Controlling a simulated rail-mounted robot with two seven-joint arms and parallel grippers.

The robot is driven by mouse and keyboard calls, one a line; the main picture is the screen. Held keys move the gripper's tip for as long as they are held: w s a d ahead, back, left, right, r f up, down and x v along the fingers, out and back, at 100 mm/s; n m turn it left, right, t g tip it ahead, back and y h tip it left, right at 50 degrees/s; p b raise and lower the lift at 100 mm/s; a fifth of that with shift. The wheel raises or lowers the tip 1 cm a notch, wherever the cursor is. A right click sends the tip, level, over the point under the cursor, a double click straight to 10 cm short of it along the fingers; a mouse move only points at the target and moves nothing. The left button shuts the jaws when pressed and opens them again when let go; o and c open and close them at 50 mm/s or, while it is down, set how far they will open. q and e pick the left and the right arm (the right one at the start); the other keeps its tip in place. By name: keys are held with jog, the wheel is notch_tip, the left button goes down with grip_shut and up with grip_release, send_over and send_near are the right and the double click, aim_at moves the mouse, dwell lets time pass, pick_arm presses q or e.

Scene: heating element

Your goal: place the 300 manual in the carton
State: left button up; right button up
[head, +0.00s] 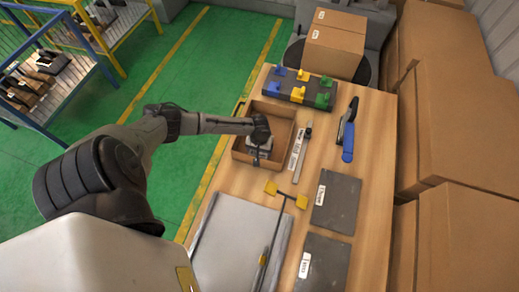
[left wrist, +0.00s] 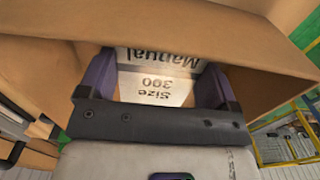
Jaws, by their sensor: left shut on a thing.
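The open brown carton (head: 283,111) stands at the left edge of the wooden table in the head view. My left gripper (head: 258,147) points down inside it. In the left wrist view the gripper (left wrist: 158,85) is shut on a white manual (left wrist: 160,72), with a finger at each side of it. The manual's print reads "Manual" and "Size", upside down; its number is hard to read. The carton's brown wall (left wrist: 225,52) is close around the fingers. I cannot tell whether the manual touches the carton floor. My right gripper is out of view.
A rack (head: 300,92) with blue, yellow and green holders stands behind the carton. A labelled strip (head: 299,150), a blue-handled tool (head: 348,135) and dark labelled plates (head: 336,203) lie to the right. A grey sheet (head: 240,240) lies in front. Stacked boxes (head: 455,80) line the right side.

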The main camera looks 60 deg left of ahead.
pick_arm(q)
jog(key=shift+f, duration=0.25)
jog(key=shift+f, duration=0.5)
jog(key=o, duration=0.8)
jog(key=shift+o, duration=0.2)
jog(key=shift+r, duration=0.1)
